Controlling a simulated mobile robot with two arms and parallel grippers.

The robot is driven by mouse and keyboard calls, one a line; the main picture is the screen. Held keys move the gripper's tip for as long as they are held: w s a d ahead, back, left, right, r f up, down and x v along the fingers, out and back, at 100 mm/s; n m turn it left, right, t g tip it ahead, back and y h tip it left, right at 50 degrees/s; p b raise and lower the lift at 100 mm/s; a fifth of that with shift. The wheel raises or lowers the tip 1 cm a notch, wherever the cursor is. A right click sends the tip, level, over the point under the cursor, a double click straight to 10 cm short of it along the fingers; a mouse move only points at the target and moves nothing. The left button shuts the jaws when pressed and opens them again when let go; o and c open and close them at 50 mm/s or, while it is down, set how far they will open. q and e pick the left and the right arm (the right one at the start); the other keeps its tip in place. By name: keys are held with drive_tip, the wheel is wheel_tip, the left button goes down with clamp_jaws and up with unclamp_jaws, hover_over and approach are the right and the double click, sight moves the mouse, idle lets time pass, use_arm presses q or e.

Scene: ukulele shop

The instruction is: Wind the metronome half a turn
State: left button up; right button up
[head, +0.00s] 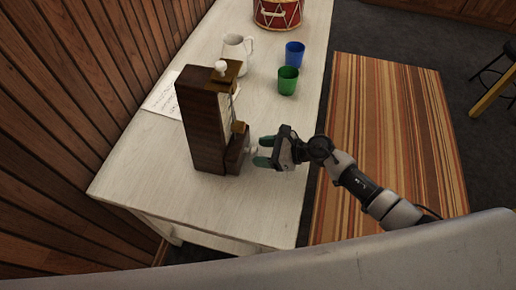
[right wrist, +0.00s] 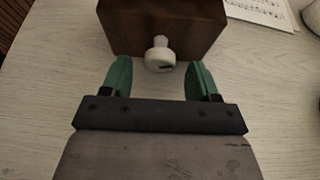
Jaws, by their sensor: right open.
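The metronome (head: 204,118) is a tall dark wooden case standing upright on the pale table, with a white knob on top. A small white winding key (right wrist: 160,55) sticks out from the side of its lower part (right wrist: 165,22) in the right wrist view. My right gripper (head: 262,153) is beside the metronome's base in the head view. In the right wrist view its green fingers (right wrist: 159,78) are open, one on each side of the key and apart from it. My left gripper is not in view.
The pale table (head: 235,205) also bears a green cup (head: 288,82), a blue cup (head: 294,54), a white pitcher (head: 237,52), a red drum (head: 277,13) and a paper sheet (head: 161,96). A wood-panelled wall (head: 75,75) runs along the left. The table's front part is clear.

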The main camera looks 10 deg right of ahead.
drive_tip(key=shift+x, duration=0.95)
drive_tip(key=shift+c, duration=0.2)
drive_tip(key=c, duration=0.9)
drive_tip(key=shift+o, duration=0.2)
drive_tip(key=m+g+y+b, duration=0.1)
drive_tip(key=m+b, duration=0.1)
drive_tip(key=m, duration=0.1)
drive_tip(key=shift+f+g, duration=0.15)
drive_tip(key=shift+g, duration=0.15)
drive_tip(key=shift+w+m+g+y+b, duration=0.1)
drive_tip(key=shift+m+g+y+b, duration=0.2)
drive_tip(key=shift+m+g+b, duration=0.35)
drive_tip(key=shift+m, duration=0.35)
